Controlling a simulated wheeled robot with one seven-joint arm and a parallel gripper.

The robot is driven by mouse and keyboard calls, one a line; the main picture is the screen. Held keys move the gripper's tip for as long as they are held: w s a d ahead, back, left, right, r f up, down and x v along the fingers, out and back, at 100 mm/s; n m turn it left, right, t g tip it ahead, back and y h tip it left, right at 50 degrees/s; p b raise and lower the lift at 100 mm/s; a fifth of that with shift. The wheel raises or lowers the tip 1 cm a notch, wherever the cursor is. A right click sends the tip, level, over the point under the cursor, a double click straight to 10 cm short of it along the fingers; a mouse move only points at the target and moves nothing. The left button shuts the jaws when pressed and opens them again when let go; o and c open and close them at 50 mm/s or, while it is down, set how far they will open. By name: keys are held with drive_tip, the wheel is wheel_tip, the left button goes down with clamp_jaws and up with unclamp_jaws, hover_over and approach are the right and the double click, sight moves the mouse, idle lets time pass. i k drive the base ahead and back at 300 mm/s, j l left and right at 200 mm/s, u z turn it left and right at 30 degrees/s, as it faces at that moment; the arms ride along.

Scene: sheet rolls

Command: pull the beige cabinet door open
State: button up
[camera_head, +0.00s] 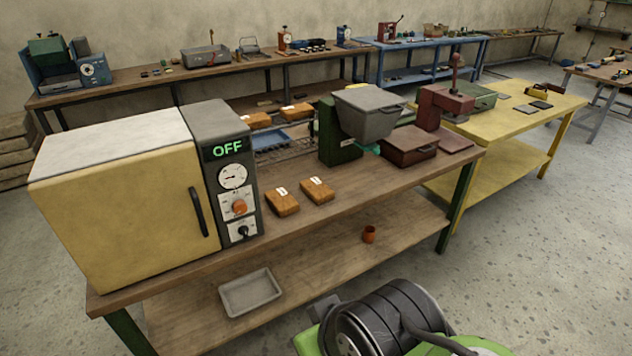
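The beige cabinet (75,165) stands on the left end of the near wooden bench. It has a pale top, and its beige door (130,220) faces the front and looks closed. A dark vertical bar handle (198,212) is on the door's right side. A grey control panel (230,165) joined to the cabinet's right side shows a green "OFF", a dial, an orange knob and a black switch. My gripper cannot be made out in this view. Dark rounded parts and green parts at the bottom, which seem to be mine, are apart from the cabinet.
The wooden bench (350,205) carries two brown blocks right of the panel, a green machine (340,140) and a red press. A yellow table (520,110) stands right. Floor is clear at the right.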

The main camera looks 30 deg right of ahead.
sight(130, 220)
drive_tip(key=i+j+u, duration=0.25)
drive_tip(key=j, duration=0.3)
drive_tip(key=i+j+u, duration=0.3)
drive_tip(key=i+j, duration=0.15)
